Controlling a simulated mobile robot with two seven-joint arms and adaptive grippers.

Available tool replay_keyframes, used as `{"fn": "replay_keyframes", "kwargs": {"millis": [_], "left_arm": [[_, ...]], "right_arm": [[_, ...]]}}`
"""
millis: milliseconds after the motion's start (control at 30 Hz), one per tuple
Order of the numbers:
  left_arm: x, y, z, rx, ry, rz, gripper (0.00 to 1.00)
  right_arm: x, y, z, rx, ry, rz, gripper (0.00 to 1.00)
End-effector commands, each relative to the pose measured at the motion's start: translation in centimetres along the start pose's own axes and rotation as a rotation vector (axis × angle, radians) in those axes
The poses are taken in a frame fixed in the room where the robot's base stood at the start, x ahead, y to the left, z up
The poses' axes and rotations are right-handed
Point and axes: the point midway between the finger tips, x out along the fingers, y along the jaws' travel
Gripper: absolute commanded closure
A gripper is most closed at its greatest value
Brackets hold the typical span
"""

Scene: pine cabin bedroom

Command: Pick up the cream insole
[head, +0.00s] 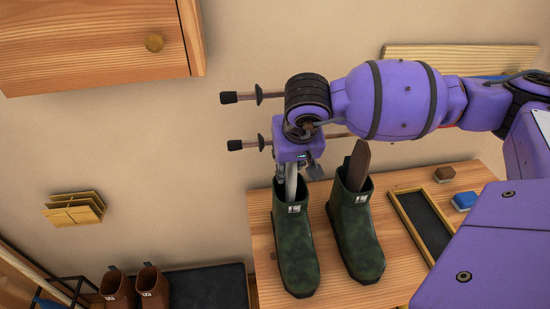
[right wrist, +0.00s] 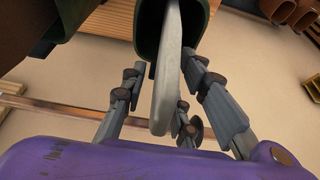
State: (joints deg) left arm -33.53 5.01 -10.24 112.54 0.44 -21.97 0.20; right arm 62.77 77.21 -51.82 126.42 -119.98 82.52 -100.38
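The cream insole (head: 291,184) stands upright, its lower part hidden inside the left dark green boot (head: 296,248). In the right wrist view the insole (right wrist: 168,75) looks pale grey-white and rises out of the boot's opening (right wrist: 148,30). My right gripper (head: 298,172) is above that boot, pointing down. In the right wrist view its fingers (right wrist: 165,72) are spread on both sides of the insole, with a gap showing on the left side. A second green boot (head: 356,235) stands to the right with a brown insert (head: 357,165) sticking up. My left gripper is not in view.
The boots stand on a wooden bench (head: 399,183). A black-lined wooden tray (head: 425,222), a brown brush (head: 445,174) and a blue brush (head: 464,201) lie to the right. Wall pegs (head: 240,97) are behind my wrist. Brown boots (head: 135,288) stand lower left.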

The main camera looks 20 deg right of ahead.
Motion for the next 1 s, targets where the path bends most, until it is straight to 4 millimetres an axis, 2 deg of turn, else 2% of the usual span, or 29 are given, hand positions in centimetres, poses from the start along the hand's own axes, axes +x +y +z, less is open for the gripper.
{"fn": "replay_keyframes", "kwargs": {"millis": [33, 167, 667, 867, 1000], "left_arm": [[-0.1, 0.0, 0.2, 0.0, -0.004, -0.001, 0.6], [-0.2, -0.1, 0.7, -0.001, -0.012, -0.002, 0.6], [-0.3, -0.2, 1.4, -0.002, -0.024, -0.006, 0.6], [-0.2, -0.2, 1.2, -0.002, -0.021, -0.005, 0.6], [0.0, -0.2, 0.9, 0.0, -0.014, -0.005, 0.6]], "right_arm": [[0.0, 0.0, 0.1, 0.0, -0.001, 0.001, 0.83], [0.0, 0.0, 0.1, 0.0, -0.001, 0.001, 1.0], [-0.6, 0.0, -0.3, 0.0, 0.002, 0.0, 1.0], [-3.0, 0.0, -1.3, -0.001, 0.004, -0.001, 1.0], [-5.7, 0.0, -2.5, 0.0, 0.005, -0.001, 1.0]]}}
